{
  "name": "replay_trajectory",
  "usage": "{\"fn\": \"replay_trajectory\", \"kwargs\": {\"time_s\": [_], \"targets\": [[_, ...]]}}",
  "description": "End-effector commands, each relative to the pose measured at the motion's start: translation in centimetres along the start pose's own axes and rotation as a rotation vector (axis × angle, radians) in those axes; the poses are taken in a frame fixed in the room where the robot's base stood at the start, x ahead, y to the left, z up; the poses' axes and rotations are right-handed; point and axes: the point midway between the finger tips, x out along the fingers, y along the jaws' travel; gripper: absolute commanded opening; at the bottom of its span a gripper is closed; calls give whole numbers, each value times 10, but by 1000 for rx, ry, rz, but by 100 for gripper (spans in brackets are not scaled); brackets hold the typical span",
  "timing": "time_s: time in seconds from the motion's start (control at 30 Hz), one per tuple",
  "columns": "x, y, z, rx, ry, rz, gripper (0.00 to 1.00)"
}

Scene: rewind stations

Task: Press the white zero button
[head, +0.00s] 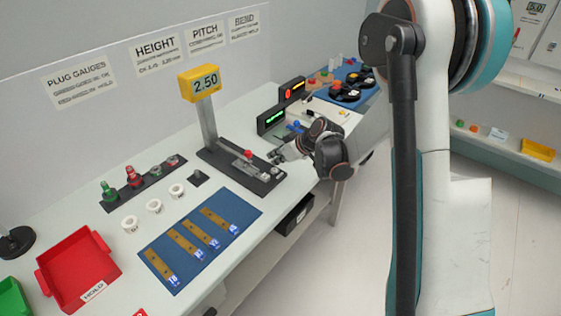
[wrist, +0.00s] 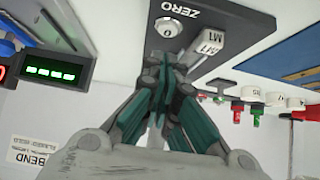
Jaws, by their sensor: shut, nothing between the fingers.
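The white zero button (wrist: 168,27) is a round cap marked 0 in a metal ring, beside the word ZERO on a dark base plate (wrist: 235,17). My gripper (wrist: 170,62) is shut and empty, with its teal fingers drawn together just short of the button in the wrist view. A small gap shows between fingertips and button in the picture; I cannot tell the true distance. In the head view my gripper (head: 277,156) hangs by the front right end of the dark plate (head: 228,165). Which small pale piece there is the button is unclear.
A white M1 block (wrist: 211,41) sits close beside the button. The yellow display (head: 201,83) on the post reads 2.50. A blue mat (head: 214,244) with brass strips, white rings (head: 154,206) and a red tray (head: 78,270) lie to the left. A green-lit display (head: 271,118) stands behind.

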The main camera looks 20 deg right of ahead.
Motion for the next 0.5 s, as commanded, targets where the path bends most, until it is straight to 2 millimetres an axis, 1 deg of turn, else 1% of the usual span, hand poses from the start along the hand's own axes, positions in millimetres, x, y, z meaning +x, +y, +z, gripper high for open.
{"fn": "replay_trajectory", "kwargs": {"time_s": [0.03, 0.2, 0.3, 0.4, 0.5], "targets": [[-16, 0, -4, 2, 0, 2, 0], [-54, 0, -2, 3, 1, 2, 0], [-72, 1, -2, 2, 1, 2, 0], [-86, 0, -2, 2, 1, 2, 0], [-96, 1, -1, 1, 1, 2, 0]]}}
